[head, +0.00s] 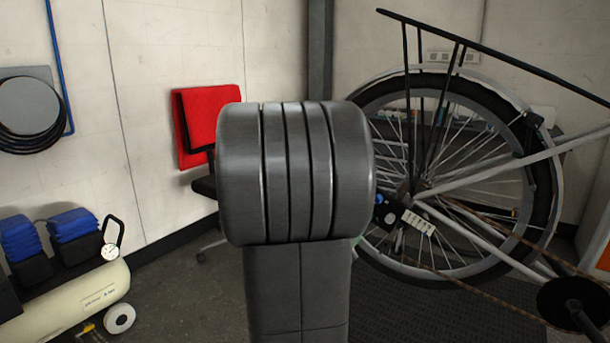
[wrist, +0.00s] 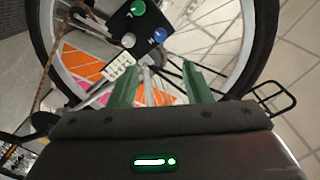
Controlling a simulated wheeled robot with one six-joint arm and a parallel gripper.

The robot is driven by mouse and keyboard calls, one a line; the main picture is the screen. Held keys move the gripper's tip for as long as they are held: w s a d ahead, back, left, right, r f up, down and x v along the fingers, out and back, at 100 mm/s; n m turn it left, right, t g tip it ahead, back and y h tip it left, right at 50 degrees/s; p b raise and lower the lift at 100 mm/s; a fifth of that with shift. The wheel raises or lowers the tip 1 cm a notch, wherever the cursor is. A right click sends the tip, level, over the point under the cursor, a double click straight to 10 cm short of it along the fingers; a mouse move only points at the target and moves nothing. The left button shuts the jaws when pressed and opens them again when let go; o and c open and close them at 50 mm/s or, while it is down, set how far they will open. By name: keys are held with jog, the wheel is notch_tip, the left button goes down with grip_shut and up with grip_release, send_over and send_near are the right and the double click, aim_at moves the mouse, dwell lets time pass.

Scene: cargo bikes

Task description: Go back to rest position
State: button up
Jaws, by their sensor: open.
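My gripper (wrist: 160,84) shows in the wrist view with its two green fingers apart and nothing held between them. The bike's rear wheel (wrist: 254,50) lies beyond the fingers. A dark box with green, white and blue round parts (wrist: 143,24) is near the wheel's middle, with a pale slotted piece (wrist: 119,68) below it. In the head view my grey arm fills the centre and hides the gripper. The wheel (head: 545,185) stands upright to its right, and the dark box (head: 382,213) shows beside my arm.
A red chair (head: 208,112) stands behind my arm on the left. A cream compressor (head: 75,305) with a gauge is at the lower left. The bike's rack and frame tubes (head: 505,165) reach across the right side. Bare floor (head: 185,285) shows between compressor and arm.

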jog(key=b+x, duration=0.2)
jog(key=x, duration=1.2)
jog(key=s+a+n+p, duration=0.5)
jog(key=s+n+p, duration=0.3)
jog(key=n+p, duration=0.3)
jog(key=shift+n, duration=0.5)
jog(key=shift+a, duration=0.15)
